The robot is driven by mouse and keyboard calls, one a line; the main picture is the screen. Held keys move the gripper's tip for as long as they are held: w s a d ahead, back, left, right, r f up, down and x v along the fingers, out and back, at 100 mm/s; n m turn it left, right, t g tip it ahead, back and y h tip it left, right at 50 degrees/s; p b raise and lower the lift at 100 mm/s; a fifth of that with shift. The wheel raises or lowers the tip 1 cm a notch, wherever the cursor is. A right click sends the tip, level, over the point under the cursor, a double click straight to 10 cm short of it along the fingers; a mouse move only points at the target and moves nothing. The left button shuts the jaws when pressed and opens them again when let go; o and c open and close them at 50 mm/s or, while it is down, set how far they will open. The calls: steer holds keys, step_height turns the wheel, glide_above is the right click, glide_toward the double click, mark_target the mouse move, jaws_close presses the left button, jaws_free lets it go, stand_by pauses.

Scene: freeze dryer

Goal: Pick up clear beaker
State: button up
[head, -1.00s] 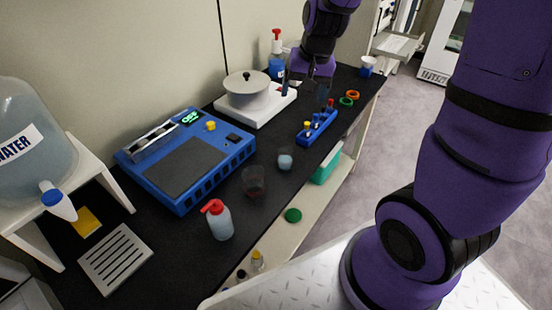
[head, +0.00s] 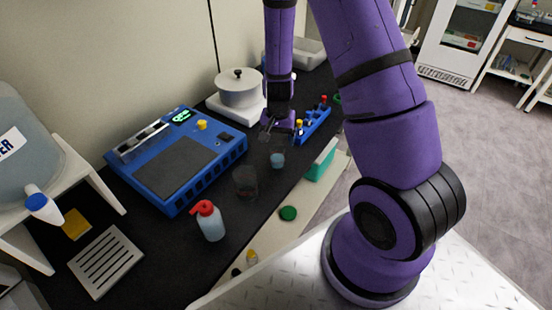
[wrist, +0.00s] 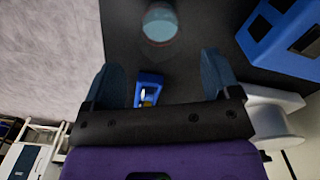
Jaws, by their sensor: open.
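A clear beaker (head: 245,182), see-through with a reddish tint low down, stands upright on the black bench in the head view. A smaller vessel with pale blue contents (head: 277,160) stands behind it to the right. My gripper (head: 277,134) is open and empty, beyond both vessels and close to the blue rack. In the wrist view my open fingers (wrist: 163,70) point toward the top, where a round vessel with pale contents and a reddish edge (wrist: 160,24) shows. I cannot tell for sure which vessel that is.
A blue instrument (head: 180,160) stands left of the beaker. A red-capped bottle (head: 210,222) stands in front of it. A blue rack (head: 315,124) is right of my gripper, and a white device with a grey bowl (head: 238,92) is behind. The bench edge drops off at right.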

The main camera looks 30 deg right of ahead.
mark_target(277, 156)
steer(key=shift+a+f, duration=0.1)
steer(key=shift+f, duration=4.05)
steer(key=c, duration=1)
steer(key=shift+r, duration=0.15)
